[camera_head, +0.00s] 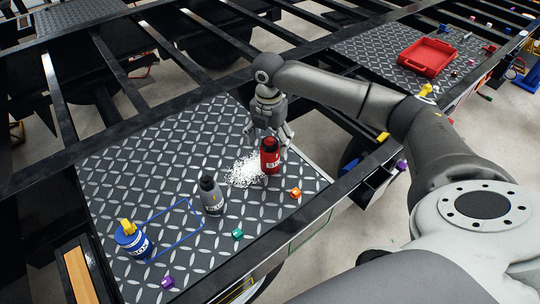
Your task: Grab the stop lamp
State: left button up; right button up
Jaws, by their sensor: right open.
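A red cylinder (270,160) with a black top and pale lettering that begins with "ST" stands upright on the diamond-plate deck (150,190). I cannot tell for sure whether it is the stop lamp. My right gripper (270,138) is open and points down, just behind and above the red cylinder. Its fingers overlap the cylinder's top in the picture; I cannot tell whether they touch it. A grey cylinder (212,198) with a dark top and a blue can (133,243) with a yellow top stand further left. My left gripper is not in view.
White granules (241,172) lie beside the red cylinder. Small orange (295,193), green (237,233) and purple (167,282) pieces lie near the front edge. A blue rectangular outline (185,240) marks the deck. Black frame rails surround it. A red tray (428,57) sits on another plate.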

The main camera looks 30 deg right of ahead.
aim_at(270, 154)
jog(key=shift+f, duration=0.4)
jog(key=f, duration=0.1)
jog(key=f+p, duration=0.2)
jog(key=shift+s+a+f, duration=0.15)
jog(key=shift+s+f, duration=0.15)
jog(key=shift+f, duration=0.5)
jog(key=shift+c, duration=1.1)
jog(key=c, duration=0.5)
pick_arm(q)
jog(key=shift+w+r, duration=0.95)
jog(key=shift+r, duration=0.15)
pick_arm(e)
jog(key=c, duration=0.5)
